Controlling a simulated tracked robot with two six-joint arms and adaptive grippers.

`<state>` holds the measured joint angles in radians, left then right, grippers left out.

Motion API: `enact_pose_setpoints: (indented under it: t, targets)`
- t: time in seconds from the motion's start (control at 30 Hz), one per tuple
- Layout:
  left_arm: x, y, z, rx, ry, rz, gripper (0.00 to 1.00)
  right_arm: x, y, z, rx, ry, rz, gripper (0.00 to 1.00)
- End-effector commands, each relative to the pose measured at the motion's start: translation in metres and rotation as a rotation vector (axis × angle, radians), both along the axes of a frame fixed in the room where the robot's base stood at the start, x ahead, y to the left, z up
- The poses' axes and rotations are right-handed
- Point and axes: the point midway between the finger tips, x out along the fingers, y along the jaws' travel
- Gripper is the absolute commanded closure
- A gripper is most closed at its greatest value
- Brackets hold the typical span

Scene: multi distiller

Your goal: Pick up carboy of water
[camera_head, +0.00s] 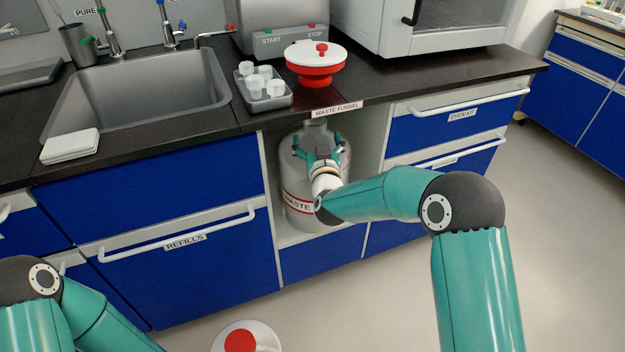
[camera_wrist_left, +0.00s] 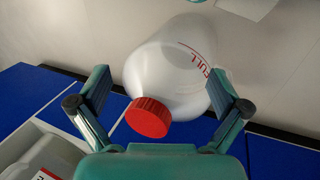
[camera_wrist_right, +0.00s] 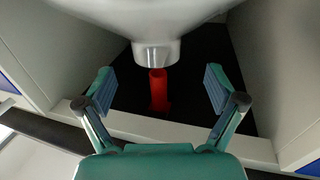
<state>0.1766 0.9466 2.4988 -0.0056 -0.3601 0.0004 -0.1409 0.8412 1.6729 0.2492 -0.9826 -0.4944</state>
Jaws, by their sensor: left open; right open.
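The carboy of water is most likely the white jug (camera_wrist_left: 188,65) with a red screw cap (camera_wrist_left: 148,117) and a red "FULL" mark in the left wrist view. In the head view, only its cap (camera_head: 239,341) and white shoulder show at the bottom edge, on the floor. My left gripper (camera_wrist_left: 160,88) is open and empty, with the jug beyond and between its fingers; its hand is outside the head view. My right gripper (camera_head: 318,142) is open at the neck of the waste carboy (camera_head: 300,212); its fingers flank that neck (camera_wrist_right: 157,53) without visibly gripping it.
The waste carboy stands in a cabinet niche under the counter (camera_head: 380,88). A red waste funnel (camera_head: 315,68) sits above, and its red tube (camera_wrist_right: 158,88) shows below the counter in the right wrist view. Niche walls (camera_wrist_right: 268,75) are close on both sides. Open floor lies at right.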

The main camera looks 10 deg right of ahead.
Motion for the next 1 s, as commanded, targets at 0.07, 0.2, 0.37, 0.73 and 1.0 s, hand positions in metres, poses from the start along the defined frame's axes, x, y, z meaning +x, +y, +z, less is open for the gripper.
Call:
enact_pose_setpoints:
  t: [0.07,0.2,0.37,0.73,1.0]
  targets:
    - [0.000,0.000,-0.001,0.000,0.000,0.000,0.00,0.005,-0.001,-0.001,0.000,0.000,-0.001,0.06]
    - [0.000,0.000,-0.004,0.000,0.000,0.000,0.00,0.022,-0.006,0.000,0.000,-0.002,-0.002,0.06]
    - [0.000,0.000,-0.005,0.000,0.000,0.000,0.00,0.040,-0.008,0.001,0.000,-0.001,-0.001,0.06]
    - [0.000,0.000,-0.005,0.000,0.000,0.000,0.00,0.050,-0.008,0.002,0.000,0.000,0.001,0.06]
    - [0.000,0.000,-0.005,0.000,0.000,0.000,0.00,0.050,-0.007,0.002,0.000,0.000,0.001,0.46]
